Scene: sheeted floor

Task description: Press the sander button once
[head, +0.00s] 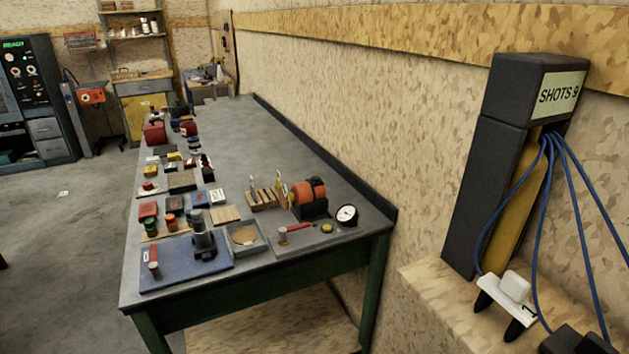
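I cannot make out for certain which thing is the sander or its button. A machine with an orange-red drum on a dark base (310,198) stands near the right edge of the workbench. A small yellowish round knob or button (327,228) sits just in front of it. My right gripper (497,318), white with two dark fingers, is at the lower right, fingers apart and empty, far from the drum machine. My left gripper is not in view.
The long workbench (225,125) carries a dial gauge (346,214), a blue board (185,262) and several small parts. A dark box marked "SHOTS 9" (538,85) with blue cables stands at right. An orange control box (92,96) and dark cabinet (38,85) stand far left.

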